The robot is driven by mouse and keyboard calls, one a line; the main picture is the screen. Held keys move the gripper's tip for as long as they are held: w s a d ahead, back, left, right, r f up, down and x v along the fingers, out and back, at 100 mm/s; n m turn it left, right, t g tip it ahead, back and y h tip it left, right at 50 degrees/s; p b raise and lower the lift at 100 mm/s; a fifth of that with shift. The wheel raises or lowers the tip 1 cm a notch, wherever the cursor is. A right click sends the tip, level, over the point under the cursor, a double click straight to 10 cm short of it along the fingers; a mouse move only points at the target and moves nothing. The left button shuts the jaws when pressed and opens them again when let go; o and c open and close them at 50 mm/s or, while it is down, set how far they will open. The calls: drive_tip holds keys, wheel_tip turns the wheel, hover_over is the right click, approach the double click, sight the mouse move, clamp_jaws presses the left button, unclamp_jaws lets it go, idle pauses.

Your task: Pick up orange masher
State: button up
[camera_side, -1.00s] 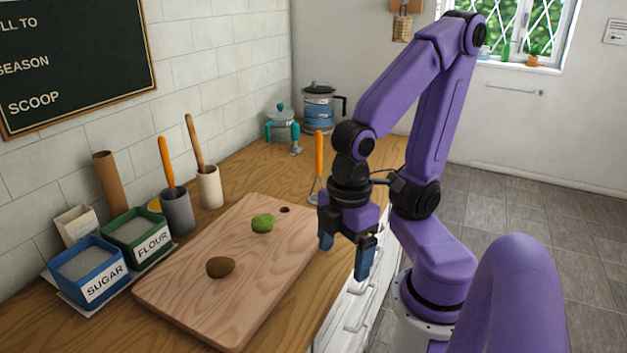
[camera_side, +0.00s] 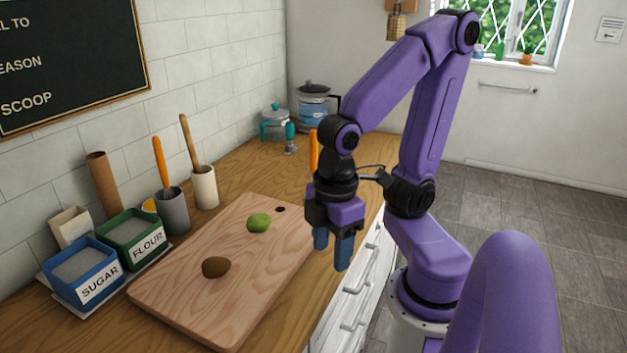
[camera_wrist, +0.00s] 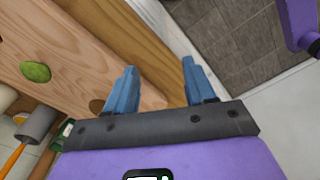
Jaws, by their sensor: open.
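An upright orange handle (camera_side: 313,152) stands on the counter behind my gripper, near the far right corner of the cutting board. My wrist hides its lower part. A second orange handle (camera_side: 160,162) leans in a grey cup (camera_side: 175,212) at the left, its lower end hidden; this handle (camera_wrist: 12,162) and cup also show at the lower left of the wrist view. I cannot tell for certain which is the masher. My gripper (camera_side: 331,250) is open, empty and pointing down by the board's right edge. Its blue fingers (camera_wrist: 160,72) are apart in the wrist view.
The cutting board (camera_side: 215,310) holds a green item (camera_side: 259,223) and a brown one (camera_side: 216,267). SUGAR (camera_side: 83,268) and FLOUR (camera_side: 135,240) boxes and a white cup (camera_side: 204,188) stand left. Jars (camera_side: 276,122) stand at the back. White drawers (camera_side: 352,300) lie below the counter edge.

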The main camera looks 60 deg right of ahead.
drive_tip(key=w+d+r+m, duration=0.3)
drive_tip(key=w+m, duration=0.2)
drive_tip(key=w, duration=0.2)
drive_tip(key=w+d+r+m, duration=0.3)
drive_tip(key=w+d+m, duration=0.15)
drive_tip(key=w, duration=0.25)
drive_tip(key=w+d+r+m, duration=0.3)
drive_tip(key=w+m, duration=0.2)
drive_tip(key=w, duration=0.2)
wheel_tip(320, 180, up, 8)
drive_tip(key=m, duration=1.4)
hover_over(314, 145)
drive_tip(key=d, duration=0.1)
drive_tip(key=f, duration=1.7)
drive_tip(key=shift+w+f, duration=0.1)
drive_tip(key=shift+w, duration=0.15)
clamp_jaws()
